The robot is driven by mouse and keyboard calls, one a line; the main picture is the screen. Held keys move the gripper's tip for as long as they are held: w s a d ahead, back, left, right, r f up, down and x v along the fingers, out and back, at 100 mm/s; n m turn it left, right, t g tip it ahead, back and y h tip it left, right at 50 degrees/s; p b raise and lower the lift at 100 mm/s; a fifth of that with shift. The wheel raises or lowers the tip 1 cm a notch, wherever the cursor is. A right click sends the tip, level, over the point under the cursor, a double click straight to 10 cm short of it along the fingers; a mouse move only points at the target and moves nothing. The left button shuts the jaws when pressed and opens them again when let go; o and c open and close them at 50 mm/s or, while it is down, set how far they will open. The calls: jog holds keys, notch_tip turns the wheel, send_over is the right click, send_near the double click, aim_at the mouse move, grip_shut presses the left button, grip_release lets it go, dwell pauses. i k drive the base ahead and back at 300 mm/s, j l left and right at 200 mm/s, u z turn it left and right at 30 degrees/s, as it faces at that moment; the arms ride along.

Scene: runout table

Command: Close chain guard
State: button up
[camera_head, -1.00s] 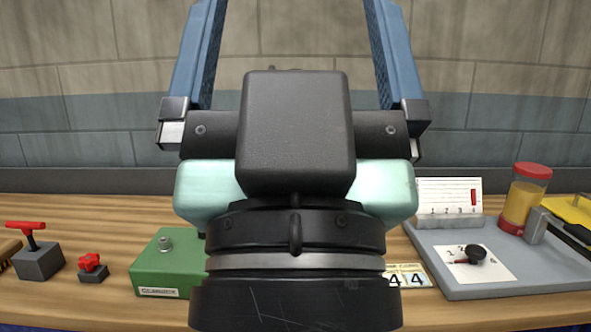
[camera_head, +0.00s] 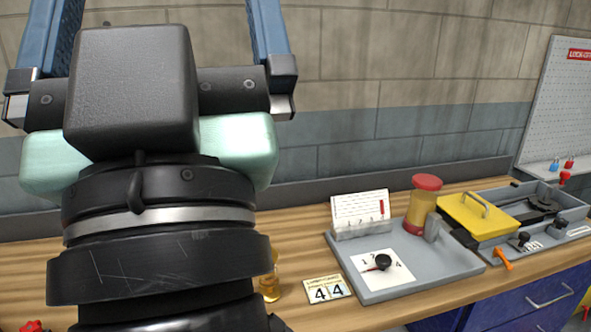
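A yellow plate with a handle, which looks like the chain guard (camera_head: 478,216), lies roughly flat at the left part of a grey open housing (camera_head: 575,211) at the right of the table. Dark parts in the housing, right of the yellow plate, are uncovered; I cannot make out a chain clearly. My gripper (camera_head: 163,14) fills the left of the view, far left of the guard and nearer the camera. Its two blue fingers point up, stand wide apart and run out of the top edge. Nothing shows between them; the tips are hidden.
A grey tray (camera_head: 450,262) holds a white card stand, a red-capped yellow jar (camera_head: 421,207) and a black knob on a numbered plate. An orange lever (camera_head: 502,258) and black knobs stand at the housing's front. A pegboard with padlocks rises at the back right.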

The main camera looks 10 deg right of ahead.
aim_at(485, 220)
jog(key=i+l, duration=0.1)
jog(key=l, duration=0.4)
jog(key=i+l, duration=0.1)
jog(key=l, duration=0.35)
jog(key=i+l, duration=0.15)
jog(key=l, duration=0.3)
jog(key=i+l, duration=0.1)
jog(key=l, duration=0.4)
jog(key=i+l, duration=0.2)
jog(key=l, duration=0.15)
jog(key=i+l, duration=0.25)
jog(key=l+z, duration=0.05)
jog(key=l, duration=0.05)
